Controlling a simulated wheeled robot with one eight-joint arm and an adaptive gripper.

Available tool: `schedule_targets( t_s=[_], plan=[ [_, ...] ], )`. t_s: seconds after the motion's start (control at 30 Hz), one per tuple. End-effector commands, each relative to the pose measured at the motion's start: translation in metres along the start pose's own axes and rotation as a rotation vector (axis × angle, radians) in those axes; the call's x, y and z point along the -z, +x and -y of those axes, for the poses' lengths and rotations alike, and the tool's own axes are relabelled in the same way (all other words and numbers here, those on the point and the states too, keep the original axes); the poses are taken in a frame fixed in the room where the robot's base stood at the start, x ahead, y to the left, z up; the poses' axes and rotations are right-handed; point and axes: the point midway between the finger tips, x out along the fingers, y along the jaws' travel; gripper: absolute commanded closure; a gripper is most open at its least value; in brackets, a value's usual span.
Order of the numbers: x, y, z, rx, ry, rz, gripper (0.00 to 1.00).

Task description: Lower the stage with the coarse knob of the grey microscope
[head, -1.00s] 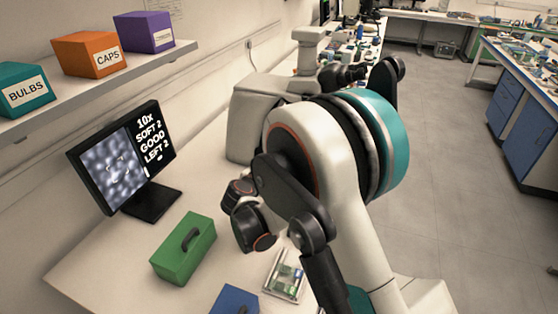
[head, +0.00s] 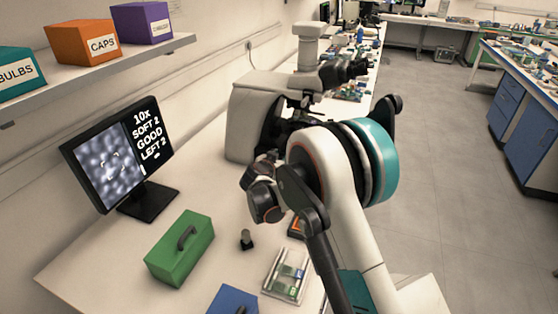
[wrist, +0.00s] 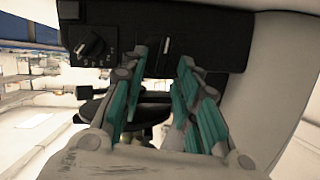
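The grey microscope (head: 262,108) stands on the bench beyond my arm, its dark eyepieces (head: 345,72) pointing right. In the wrist view, my gripper (wrist: 165,68) is open, its two teal fingers apart and nothing clearly held between them. The fingertips are close to a dark panel (wrist: 205,30) with a pointer dial (wrist: 90,45) to their left and a pale upright marker between them. Dark rounded parts show below the panel, partly behind the fingers; I cannot tell whether one is the coarse knob. In the head view my arm hides the gripper and the microscope's lower part.
A monitor (head: 118,155) shows a blurry grey image and the text "10x SOFT 2 GOOD LEFT 2". A green toolbox (head: 180,247), a small dark upright object (head: 247,240) and a slide tray (head: 287,275) lie on the near bench. Labelled boxes stand on the shelf (head: 110,70).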

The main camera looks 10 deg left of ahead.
Motion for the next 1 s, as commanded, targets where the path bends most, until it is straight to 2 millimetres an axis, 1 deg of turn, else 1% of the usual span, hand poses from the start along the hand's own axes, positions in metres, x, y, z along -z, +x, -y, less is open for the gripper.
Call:
schedule_targets(
  t_s=[0.1, 0.23, 0.67, 0.83, 1.0],
  plan=[
    [0.0001, -0.0003, 0.0001, 0.000, 0.000, 0.000, 0.71],
    [0.0000, -0.0004, 0.0001, 0.000, 0.000, 0.000, 1.00],
    [-0.0003, -0.0006, 0.0012, -0.012, -0.028, 0.001, 1.00],
    [-0.0004, -0.0008, 0.0043, -0.041, -0.098, 0.001, 1.00],
    [-0.0013, 0.0000, 0.0078, -0.090, -0.217, 0.001, 1.00]
  ],
)
